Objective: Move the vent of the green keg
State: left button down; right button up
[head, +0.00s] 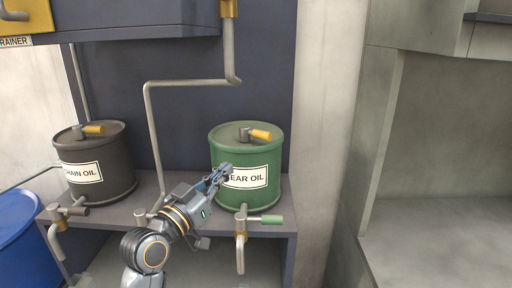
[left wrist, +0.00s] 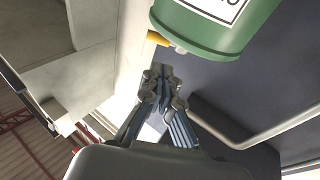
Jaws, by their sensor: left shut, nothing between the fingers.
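The green keg (head: 246,199) with a GEAR OIL label (head: 245,178) stands on a shelf. Its vent is an orange lever (head: 260,134) on a grey stem on the lid, pointing right. In the left wrist view the keg (left wrist: 222,35) is at the top, seemingly upside down, with the orange vent lever (left wrist: 157,38) beside its rim. My left gripper (head: 224,173) is in front of the label's left end, below the vent, hiding the first letter. In the left wrist view the left gripper's fingers (left wrist: 161,80) are together and empty, apart from the lever. My right gripper is not in view.
A dark CHAIN OIL keg (head: 100,160) with its own orange lever stands on the left. A grey pipe (head: 150,120) runs up behind my gripper. A tap with a green handle (head: 265,220) is below the green keg. A blue drum (head: 22,240) stands at lower left.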

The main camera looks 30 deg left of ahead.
pick_arm(q)
jog(key=p, duration=0.2)
send_near(259, 137)
jog(key=w+p, duration=0.1)
jog(key=w, duration=0.1)
jog(key=w+r, duration=0.1)
jog(key=w, duration=0.2)
jog(key=shift+w+a+r+p, duration=0.1)
jog(key=shift+w+a+p, duration=0.05)
jog(key=shift+w+p, duration=0.15)
jog(key=shift+w, duration=0.65)
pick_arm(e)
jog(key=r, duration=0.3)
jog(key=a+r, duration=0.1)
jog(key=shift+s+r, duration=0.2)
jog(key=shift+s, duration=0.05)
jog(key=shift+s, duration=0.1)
pick_arm(q)
jog(key=shift+p, duration=0.3)
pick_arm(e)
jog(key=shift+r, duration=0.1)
